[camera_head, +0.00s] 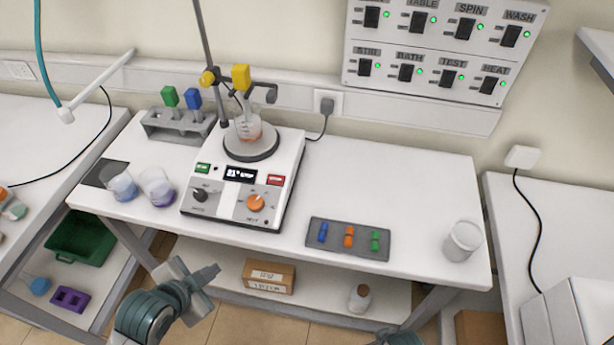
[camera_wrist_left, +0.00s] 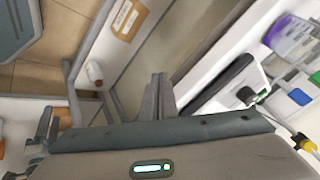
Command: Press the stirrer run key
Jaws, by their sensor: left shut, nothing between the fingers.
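The stirrer (camera_head: 225,205) is a white box on the table with a small display that seems to read STOP. A green key (camera_head: 203,168) sits left of the display and a red key (camera_head: 275,180) right of it; their lettering is too small to read. Only a bit of my right arm shows at the bottom edge.
Two beakers (camera_head: 123,187) (camera_head: 160,191) stand left of the stirrer. A rack (camera_head: 160,128) and a stand rod (camera_head: 204,40) rise behind. The table's back right is clear.

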